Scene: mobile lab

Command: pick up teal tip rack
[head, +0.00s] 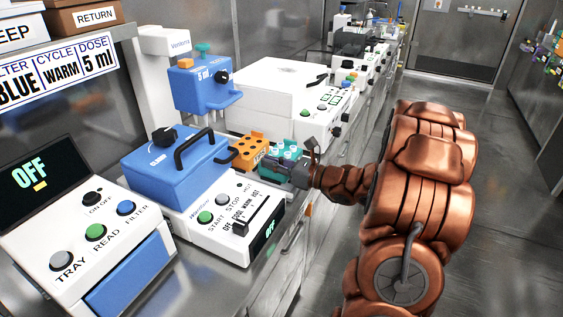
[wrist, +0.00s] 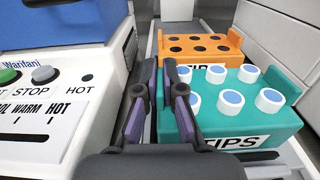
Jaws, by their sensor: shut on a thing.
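The teal tip rack (wrist: 232,122) has several white tips with blue tops and a TIPS label on its front. In the head view it (head: 284,144) is at the counter's front edge, beside the blue-lidded machine. My gripper (wrist: 160,108) is at the rack's left end in the wrist view, its right finger overlapping the teal side. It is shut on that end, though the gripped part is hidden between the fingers. In the head view my gripper (head: 300,172) is at the rack's near side. I cannot tell whether the rack touches the counter.
An orange rack (wrist: 200,46) with dark holes stands just behind the teal one; it also shows in the head view (head: 249,150). The white and blue machine (head: 215,214) is close on the left. A white device (head: 285,88) stands behind. The aisle floor is open.

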